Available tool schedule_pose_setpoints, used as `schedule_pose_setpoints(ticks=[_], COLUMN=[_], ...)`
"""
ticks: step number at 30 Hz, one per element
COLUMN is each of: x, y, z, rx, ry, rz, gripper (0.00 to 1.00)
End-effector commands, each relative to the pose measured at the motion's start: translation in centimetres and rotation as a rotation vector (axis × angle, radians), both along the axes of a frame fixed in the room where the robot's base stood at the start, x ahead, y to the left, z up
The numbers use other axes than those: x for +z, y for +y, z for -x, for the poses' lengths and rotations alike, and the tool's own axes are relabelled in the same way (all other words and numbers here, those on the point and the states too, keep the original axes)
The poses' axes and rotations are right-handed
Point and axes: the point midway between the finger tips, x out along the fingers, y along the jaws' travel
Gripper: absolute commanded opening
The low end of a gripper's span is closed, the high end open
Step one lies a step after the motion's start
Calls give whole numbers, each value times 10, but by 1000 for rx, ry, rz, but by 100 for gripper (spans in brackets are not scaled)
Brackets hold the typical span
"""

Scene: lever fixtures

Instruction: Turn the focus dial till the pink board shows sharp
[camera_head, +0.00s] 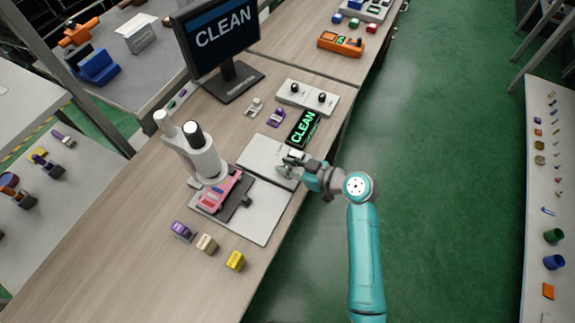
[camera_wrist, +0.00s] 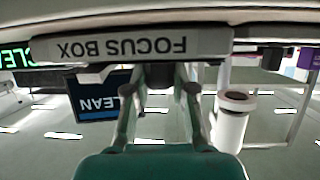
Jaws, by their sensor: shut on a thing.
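The pink board (camera_head: 217,194) lies on a dark stage under the white microscope (camera_head: 203,158), on a grey base plate. The black monitor (camera_head: 222,38) faces me with a blue band and readable "CLEAN"; it also shows in the wrist view (camera_wrist: 97,103). A small display (camera_head: 303,127) shows green "CLEAN". In the wrist view the upside-down "FOCUS BOX" label (camera_wrist: 130,46) is close above my gripper (camera_wrist: 158,88). The fingers are shut on the focus dial, which is mostly hidden.
A grey box with two black knobs (camera_head: 308,96) stands behind the display. Small purple, beige and yellow blocks (camera_head: 235,261) lie at the front of the table. An orange device (camera_head: 341,43) is at the back. The green floor (camera_head: 430,180) to the right is clear.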

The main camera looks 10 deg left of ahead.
Motion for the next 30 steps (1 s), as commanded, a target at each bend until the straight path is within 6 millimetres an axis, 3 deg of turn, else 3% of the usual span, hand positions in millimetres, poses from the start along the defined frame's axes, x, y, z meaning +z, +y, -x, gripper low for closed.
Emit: schedule_pose_setpoints(ticks=[9,26,27,30], x=[0,-1,-1,-1], y=[0,0,0,0], z=[1,0,0,0], rx=[-140,-174,-174,-174], ry=[-1,1,1,1], rz=[0,1,1,1], gripper=[0,0,32,50])
